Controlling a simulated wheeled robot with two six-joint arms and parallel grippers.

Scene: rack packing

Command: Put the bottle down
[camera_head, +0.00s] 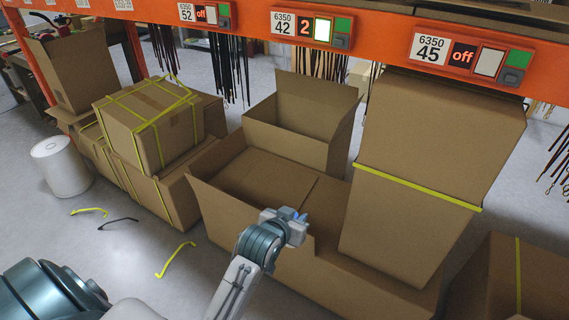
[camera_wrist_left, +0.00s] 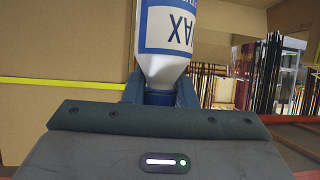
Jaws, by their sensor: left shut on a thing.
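In the left wrist view a white bottle (camera_wrist_left: 161,62) with a blue-edged label shows, its lettering upside down and its narrow neck toward the gripper. My left gripper (camera_wrist_left: 160,98) is shut on the bottle at its neck end. The far end of the bottle is cut off by the top of that view. In the head view my left gripper (camera_head: 298,214) is over the near part of the large open cardboard box (camera_head: 222,222). The bottle's body cannot be made out there, hidden by the gripper and box wall. My right gripper is not in view.
A tall carton (camera_head: 432,130) with a yellow strap stands right of my gripper. A smaller open box (camera_head: 290,142) stands behind. Strapped cartons (camera_head: 152,125) and a white bin (camera_head: 60,166) are left. An orange beam (camera_head: 375,36) with displays runs overhead. Loose straps (camera_head: 174,260) lie on the floor.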

